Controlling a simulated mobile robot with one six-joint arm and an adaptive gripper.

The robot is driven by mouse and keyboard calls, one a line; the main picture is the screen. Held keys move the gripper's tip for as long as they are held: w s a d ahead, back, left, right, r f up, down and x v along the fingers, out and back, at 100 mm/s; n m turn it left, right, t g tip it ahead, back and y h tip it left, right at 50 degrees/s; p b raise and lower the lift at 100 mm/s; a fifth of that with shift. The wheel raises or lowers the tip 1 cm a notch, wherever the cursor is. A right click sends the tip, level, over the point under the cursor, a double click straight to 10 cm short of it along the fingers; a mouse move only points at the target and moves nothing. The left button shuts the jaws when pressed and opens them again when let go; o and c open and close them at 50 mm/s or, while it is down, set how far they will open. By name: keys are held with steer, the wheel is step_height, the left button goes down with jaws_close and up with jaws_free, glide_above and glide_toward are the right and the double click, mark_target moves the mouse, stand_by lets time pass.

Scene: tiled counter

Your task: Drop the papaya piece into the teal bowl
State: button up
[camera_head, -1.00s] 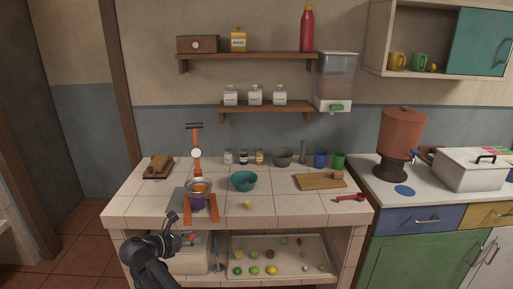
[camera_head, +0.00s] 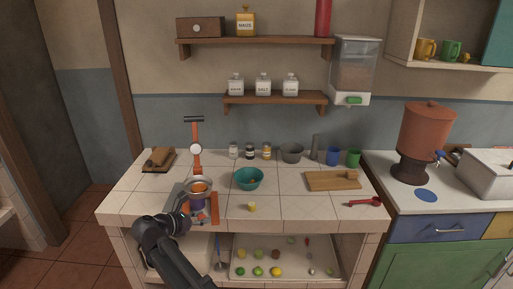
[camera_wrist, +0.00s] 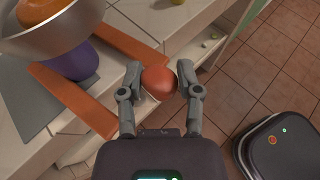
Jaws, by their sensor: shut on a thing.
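A rounded orange-red piece (camera_wrist: 158,80), which looks like the papaya piece, sits between the two fingers of my gripper (camera_wrist: 161,88) in the wrist view. The fingers are shut on it. In the head view my gripper (camera_head: 196,218) is at the counter's front edge, left of and nearer than the teal bowl (camera_head: 249,185). The held piece is hard to make out there. The teal bowl stands upright on the tiles, with something small and yellowish inside. It is not in the wrist view.
A small yellow piece (camera_head: 252,206) lies in front of the bowl. A cutting board (camera_head: 325,181) is at right. Tiles between are clear.

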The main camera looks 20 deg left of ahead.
steer(key=shift+w+d+r, duration=0.15)
